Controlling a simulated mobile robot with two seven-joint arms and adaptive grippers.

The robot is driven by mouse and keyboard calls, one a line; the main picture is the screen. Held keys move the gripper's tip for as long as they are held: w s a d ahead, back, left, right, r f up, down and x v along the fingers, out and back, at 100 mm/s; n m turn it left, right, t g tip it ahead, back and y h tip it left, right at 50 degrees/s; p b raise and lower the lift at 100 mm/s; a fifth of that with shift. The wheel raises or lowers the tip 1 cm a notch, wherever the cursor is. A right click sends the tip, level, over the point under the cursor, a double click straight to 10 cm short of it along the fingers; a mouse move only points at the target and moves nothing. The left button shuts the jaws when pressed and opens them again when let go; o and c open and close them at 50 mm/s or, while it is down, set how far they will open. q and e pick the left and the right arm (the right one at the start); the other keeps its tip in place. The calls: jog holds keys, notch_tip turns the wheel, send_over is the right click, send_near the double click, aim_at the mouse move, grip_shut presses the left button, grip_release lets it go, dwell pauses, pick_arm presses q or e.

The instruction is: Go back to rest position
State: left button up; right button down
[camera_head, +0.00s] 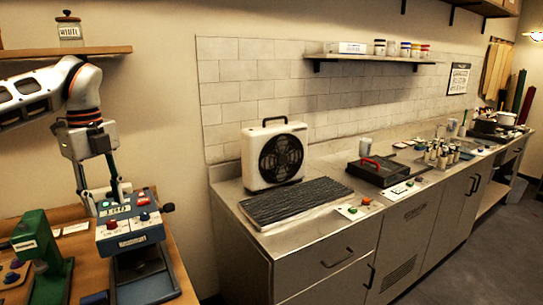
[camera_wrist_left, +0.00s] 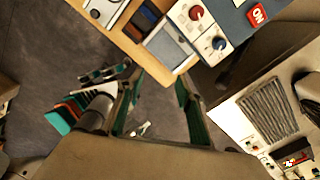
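I cannot tell from the head view whether the fingers touch the box. My right gripper is not seen in the head view.
The wooden bench (camera_head: 184,285) also bears a green device (camera_head: 42,255). A wall shelf with a jar (camera_head: 69,31) is above my left arm. To the right a long counter (camera_head: 305,232) holds a fan unit (camera_head: 257,157), a dark ribbed mat (camera_head: 295,200) and a black tray (camera_head: 377,172).

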pick_arm(q)
jog(key=s+d+f+m+g+h, duration=0.1)
jog(key=s+d+f+m+h, duration=0.15)
jog(key=d+f, duration=0.5)
jog(key=s+d+f+m+g+h, duration=0.1)
jog(key=d+f+m+h, duration=0.2)
jog(key=d, duration=0.7)
jog(key=s+d+f+m+g+h, duration=0.1)
jog(key=s+d+f+m+h, duration=0.15)
jog(key=d+f, duration=0.55)
jog(key=s+d+r+n+t+h, duration=0.1)
jog(key=s+d+r+h, duration=0.15)
jog(key=d+h, duration=0.5)
jog(key=s+d+r+n+t+h, duration=0.1)
jog(key=s+d+h, duration=0.3)
jog(key=d, duration=0.7)
jog(key=w+a+f+n+t+y, duration=0.4)
jog(key=a+f+n+t+y, duration=0.5)
jog(key=a+f+n+t, duration=0.7)
jog(key=s+a+f+n+g+y, duration=0.2)
jog(key=s+a+f+n+y, duration=0.2)
jog(key=s+a+f, duration=0.2)
jog(key=s+a+f+n+g+y, duration=0.2)
jog(key=s+a+f+n+y, duration=0.2)
jog(key=s+f, duration=0.7)
notch_tip(320, 180, down, 3)
jog(key=shift+a+f+n, duration=0.15)
jog(key=shift+a+n, duration=0.35)
jog(key=shift+a, duration=0.55)
